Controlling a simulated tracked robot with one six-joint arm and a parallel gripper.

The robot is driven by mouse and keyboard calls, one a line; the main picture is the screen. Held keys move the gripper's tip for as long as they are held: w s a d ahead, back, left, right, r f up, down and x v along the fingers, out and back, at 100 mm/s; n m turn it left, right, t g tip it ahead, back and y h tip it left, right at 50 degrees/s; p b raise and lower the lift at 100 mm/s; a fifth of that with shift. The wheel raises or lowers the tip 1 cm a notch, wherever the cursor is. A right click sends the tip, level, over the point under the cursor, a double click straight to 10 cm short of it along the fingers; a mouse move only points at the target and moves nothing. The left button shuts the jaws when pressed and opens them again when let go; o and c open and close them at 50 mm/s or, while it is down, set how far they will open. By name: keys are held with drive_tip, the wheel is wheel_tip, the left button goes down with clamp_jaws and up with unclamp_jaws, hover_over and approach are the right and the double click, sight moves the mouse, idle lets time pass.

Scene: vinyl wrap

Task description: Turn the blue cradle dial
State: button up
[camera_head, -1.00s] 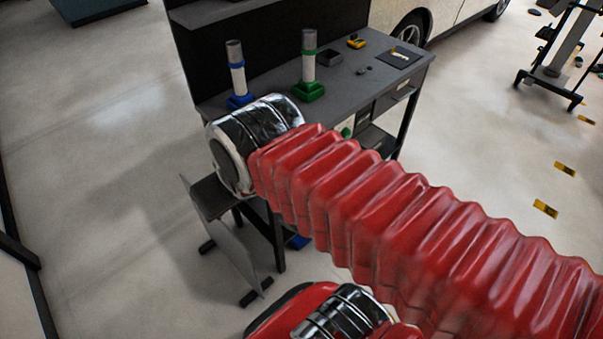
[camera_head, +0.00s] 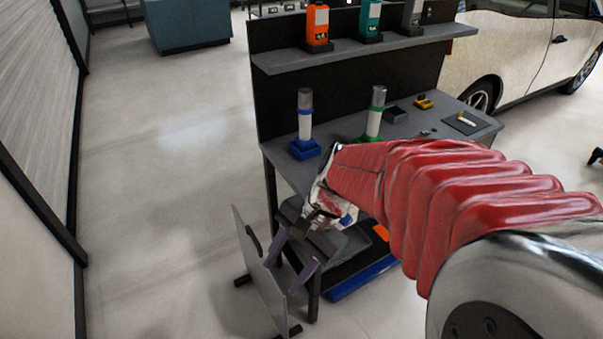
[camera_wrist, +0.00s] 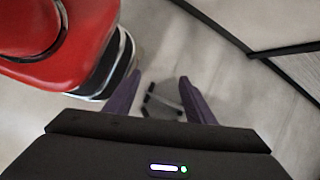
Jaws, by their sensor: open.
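The blue cradle (camera_head: 304,149) stands on the workbench top near its left end. It holds an upright cylinder (camera_head: 305,115) with a white body, grey top and blue band. The cradle's dial is too small to make out. My gripper (camera_head: 281,279) is open and empty, with two purple fingers pointing down. In the head view it appears lower left of the blue cradle, beside the bench's left front and apart from the cradle. The wrist view shows the open fingers (camera_wrist: 160,77) over floor, with no cradle in view.
A green cradle (camera_head: 372,137) with a similar cylinder stands right of the blue one. A shelf (camera_head: 375,50) with several bottles runs above the bench (camera_head: 471,129). A grey upright panel (camera_head: 259,272) stands by my gripper. Floor to the left is clear.

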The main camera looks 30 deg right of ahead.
drive_tip(key=w+d+f+m+t+y, duration=0.25)
drive_tip(key=f+m+y, duration=0.2)
drive_tip(key=m, duration=0.65)
drive_tip(key=m+t+h, duration=0.9)
drive_tip(key=m+t, duration=0.6)
drive_tip(key=m, duration=2)
approach(348, 223)
drive_tip(key=s, duration=0.5)
drive_tip(key=shift+s+r, duration=0.1)
drive_tip(key=shift+s, duration=0.3)
drive_tip(key=shift+w, duration=0.1)
drive_tip(key=shift+w+a, duration=0.1)
drive_tip(key=shift+w, duration=3.3)
drive_tip(key=shift+w+a, duration=0.15)
drive_tip(key=shift+w, duration=3.3)
drive_tip(key=shift+c, duration=0.5)
